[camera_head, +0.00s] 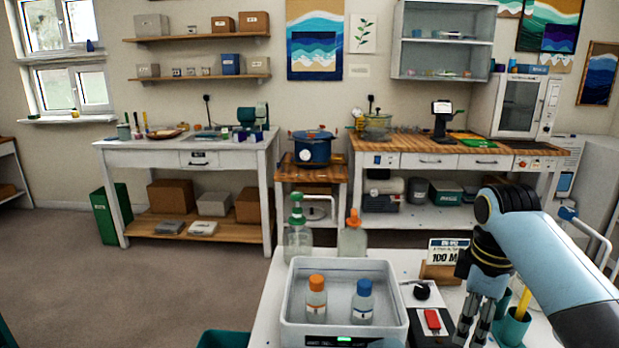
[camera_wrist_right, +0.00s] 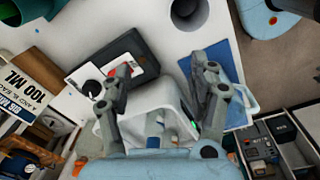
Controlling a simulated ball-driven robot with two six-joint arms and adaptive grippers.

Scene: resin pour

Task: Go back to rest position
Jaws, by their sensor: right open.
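My right gripper (camera_head: 478,322) hangs pointing down over the right side of the front white table in the head view. Its two fingers are spread and nothing shows between them. In the right wrist view the same open gripper (camera_wrist_right: 163,72) has a bare strip of white table (camera_wrist_right: 165,32) beyond its fingertips. My left gripper is not in view.
Left of the gripper, a white tray (camera_head: 398,303) holds an orange-capped bottle (camera_head: 316,299) and a blue-capped bottle (camera_head: 362,302). A dark device with a red part (camera_head: 432,322) lies close by. A teal cup (camera_head: 513,328) stands right of the fingers. A 100 ML sign (camera_head: 447,252) stands behind.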

